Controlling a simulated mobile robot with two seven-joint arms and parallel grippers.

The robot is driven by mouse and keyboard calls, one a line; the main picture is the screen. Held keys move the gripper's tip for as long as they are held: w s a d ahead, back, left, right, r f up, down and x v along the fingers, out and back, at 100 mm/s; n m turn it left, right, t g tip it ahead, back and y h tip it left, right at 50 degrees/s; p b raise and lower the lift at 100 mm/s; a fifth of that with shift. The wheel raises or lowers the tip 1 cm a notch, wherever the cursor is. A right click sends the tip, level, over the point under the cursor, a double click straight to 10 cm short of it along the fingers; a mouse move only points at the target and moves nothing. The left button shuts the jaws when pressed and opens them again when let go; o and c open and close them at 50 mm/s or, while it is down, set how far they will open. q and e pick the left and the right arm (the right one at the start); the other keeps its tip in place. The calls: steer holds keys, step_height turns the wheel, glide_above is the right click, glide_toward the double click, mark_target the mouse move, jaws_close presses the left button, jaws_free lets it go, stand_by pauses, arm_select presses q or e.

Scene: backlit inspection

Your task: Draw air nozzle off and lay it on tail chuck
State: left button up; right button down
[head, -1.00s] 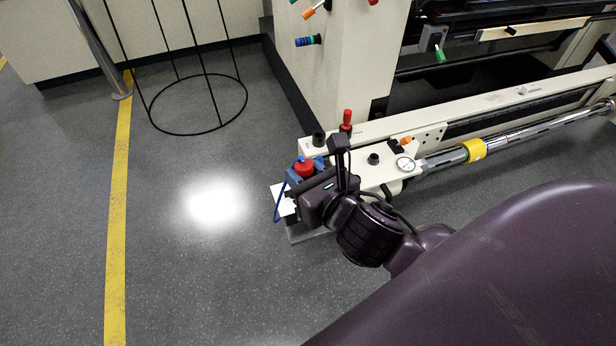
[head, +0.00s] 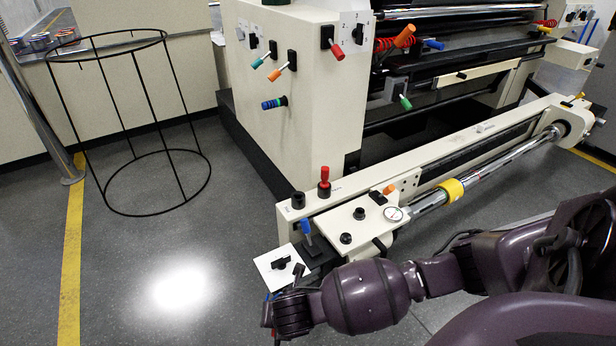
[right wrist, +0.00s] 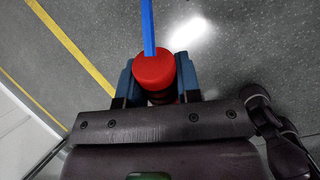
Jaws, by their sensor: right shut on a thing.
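My right gripper (right wrist: 156,78) is shut on a red, round-topped piece (right wrist: 155,68) that looks like the air nozzle. A blue strip, probably its hose (right wrist: 149,25), runs up from it in the right wrist view. In the head view my right wrist is low at the front, left of the machine's near end; the fingers are mostly hidden and a little red shows at the wrist's left edge. A chrome shaft (head: 502,159) with a yellow collar (head: 451,191) runs to a cream end block (head: 573,118). I cannot tell which part is the tail chuck. My left gripper is not in view.
A white plate with a black knob (head: 281,263) and a blue lever (head: 306,231) stand close behind my wrist. A black wire stand (head: 155,155) is at left. The grey floor between is clear.

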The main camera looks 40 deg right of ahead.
steer(key=w+d+f+m+b, duration=0.1)
steer(key=d+f+m, duration=0.2)
steer(key=d, duration=0.2)
steer(key=w+d+f+m+y+b, duration=0.1)
steer(key=w+d+f+m, duration=0.1)
steer(key=d+f+m, duration=0.1)
steer(key=w+d+f+m+g+b, duration=0.1)
steer(key=d+f+m, duration=0.3)
steer(key=d, duration=0.4)
steer(key=shift+w+m+y, duration=0.3)
steer(key=shift+w+m, duration=0.1)
steer(key=shift+w, duration=0.3)
steer(key=shift+w+d+m, duration=0.2)
steer(key=shift+d+m, duration=0.1)
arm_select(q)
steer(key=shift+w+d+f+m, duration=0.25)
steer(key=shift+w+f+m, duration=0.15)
